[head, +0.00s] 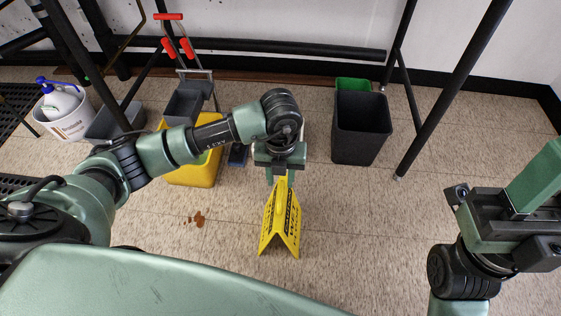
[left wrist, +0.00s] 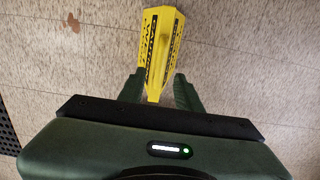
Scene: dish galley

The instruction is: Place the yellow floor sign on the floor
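The yellow floor sign (head: 281,222) is an upright folded tent with black lettering, in the middle of the head view. Its feet look to be at the tile floor, but I cannot tell whether they touch. My left gripper (head: 280,179) is at its top edge. In the left wrist view the two green fingers (left wrist: 160,88) stand on either side of the sign's narrow top (left wrist: 157,62), with a visible gap at the right finger, so it looks open. My right gripper (head: 515,195) is at the right, clear of the sign; its fingers are partly cut off.
A brown spill (head: 197,219) lies on the floor left of the sign. A yellow mop bucket (head: 199,171) with a grey wringer stands behind my left arm. A black bin (head: 360,127) stands behind and to the right. A white bucket (head: 66,116) is far left. Floor right of the sign is clear.

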